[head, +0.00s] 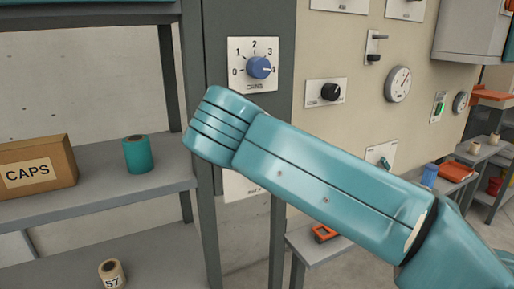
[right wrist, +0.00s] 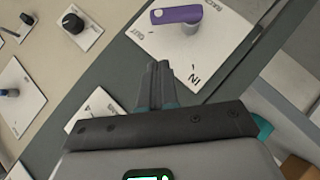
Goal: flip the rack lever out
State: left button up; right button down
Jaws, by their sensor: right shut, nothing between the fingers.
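The rack lever (right wrist: 176,15) is purple with a grey hub, on a white plate (right wrist: 225,45) near the top of the right wrist view. The plate shows OUT at the left and IN lower down. The lever lies across the plate's upper part, its free end toward the left edge near OUT. My right gripper (right wrist: 158,66) is shut and empty. Its tips appear below the lever in the picture, over the plate's lower left edge, with a visible gap to the lever. In the head view my right arm hides the lever and the gripper. My left gripper is not in view.
A blue rotary knob (head: 259,68) on a 0–4 plate is above my arm. A black knob (head: 331,91) and a gauge (head: 398,84) are on the wall to the right. Shelves at left hold a CAPS box (head: 38,163) and a teal spool (head: 138,154).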

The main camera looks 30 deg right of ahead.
jog(key=v, duration=0.7)
jog(key=shift+d+r, duration=0.15)
jog(key=shift+d, duration=0.15)
